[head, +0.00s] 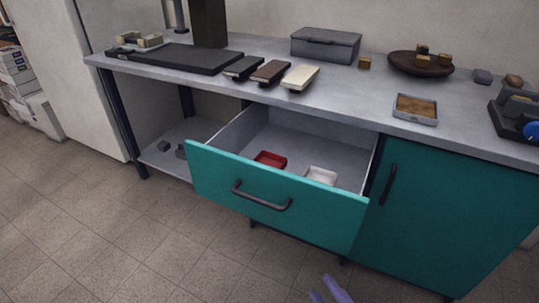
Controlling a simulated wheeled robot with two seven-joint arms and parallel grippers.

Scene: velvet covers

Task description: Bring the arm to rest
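My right gripper (322,287) shows only at the bottom edge of the head view, a little right of the middle. Two bluish-purple finger ends show with a gap between them, and nothing is seen between them. It is low in the picture, below the teal drawer front (275,204) and apart from the drawer handle (262,200). The rest of the gripper and its arm are cut off by the frame. My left gripper is not in view.
The drawer stands pulled out, with a red tray (270,160) and a white tray (321,175) inside. A grey counter (345,95) above carries a grey box (325,45), a brown bowl (420,66) and several small items. The tiled floor (130,240) at lower left is clear.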

